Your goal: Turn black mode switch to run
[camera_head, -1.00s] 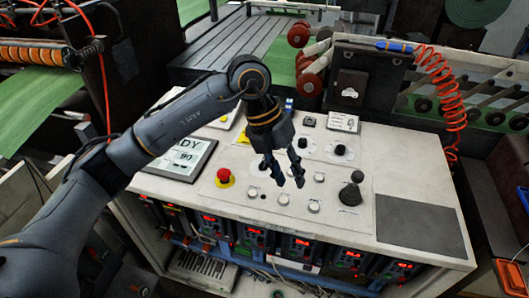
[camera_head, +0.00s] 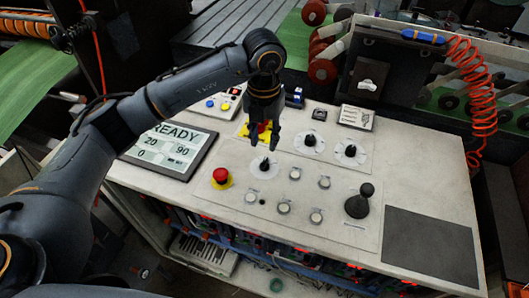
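The control panel (camera_head: 400,192) carries three black rotary knobs on round white dials. The left knob (camera_head: 264,164) is nearest my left gripper; the middle knob (camera_head: 310,140) and right knob (camera_head: 350,151) are farther right. Their labels are too small to read, so I cannot tell which is the mode switch. My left gripper (camera_head: 264,143) points down just above and behind the left knob in the picture. Its fingers are apart with nothing between them; contact with the knob cannot be told. My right gripper is not in view.
A red emergency button (camera_head: 221,176) is left of the knobs, and another red button on yellow (camera_head: 264,128) is partly behind the gripper. Several white buttons (camera_head: 284,207) and a black joystick (camera_head: 358,204) are in front. A screen (camera_head: 170,149) reads READY.

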